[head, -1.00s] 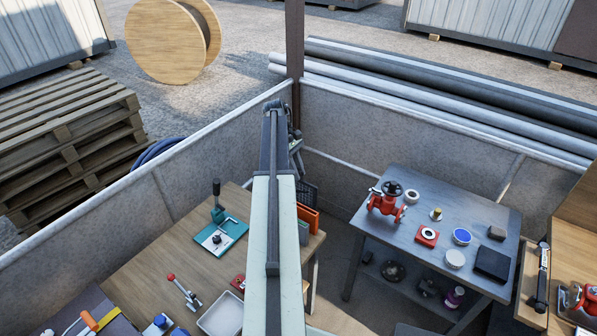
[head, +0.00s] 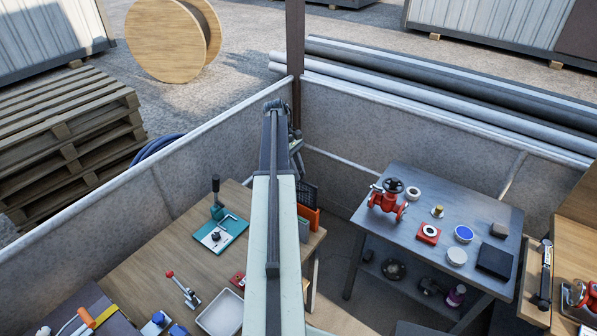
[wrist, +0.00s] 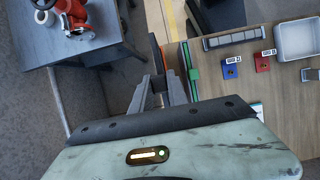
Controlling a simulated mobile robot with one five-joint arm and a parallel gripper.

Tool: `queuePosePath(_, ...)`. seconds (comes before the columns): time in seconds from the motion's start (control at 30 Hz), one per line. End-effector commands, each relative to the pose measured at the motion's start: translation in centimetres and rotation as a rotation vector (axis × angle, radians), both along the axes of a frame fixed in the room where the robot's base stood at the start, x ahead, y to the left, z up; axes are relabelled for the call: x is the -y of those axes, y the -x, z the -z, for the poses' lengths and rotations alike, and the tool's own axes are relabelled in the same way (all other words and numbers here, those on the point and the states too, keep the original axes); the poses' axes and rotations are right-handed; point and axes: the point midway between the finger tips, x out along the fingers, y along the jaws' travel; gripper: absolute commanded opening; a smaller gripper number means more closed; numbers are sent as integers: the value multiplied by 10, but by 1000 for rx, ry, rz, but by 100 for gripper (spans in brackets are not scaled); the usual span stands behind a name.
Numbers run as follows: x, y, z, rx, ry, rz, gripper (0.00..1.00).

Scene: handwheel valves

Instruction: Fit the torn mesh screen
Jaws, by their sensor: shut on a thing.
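In the head view a dark mesh screen (head: 309,191) shows just right of my arm, above the right end of the wooden bench (head: 150,262). My gripper (head: 298,148) is partly hidden behind the arm there. In the wrist view my gripper (wrist: 162,88) has its fingers close together, shut on a thin dark piece (wrist: 155,52) seen nearly edge-on. I take this piece to be the mesh screen. Any tear in it is too small to make out. Orange (head: 312,217) and green (head: 303,230) upright panels stand beside it at the bench end.
A grey metal table (head: 470,215) stands to the right with a red valve (head: 387,199) and small parts. The wooden bench holds a teal-based press (head: 220,232), a red-knobbed lever clamp (head: 182,289) and a white tray (head: 222,314). Low grey walls (head: 215,150) meet behind my gripper.

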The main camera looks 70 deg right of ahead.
Motion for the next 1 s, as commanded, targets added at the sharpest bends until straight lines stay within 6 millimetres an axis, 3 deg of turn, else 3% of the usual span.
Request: queuePosePath(1.0,1,2,43,0,0,3,0)
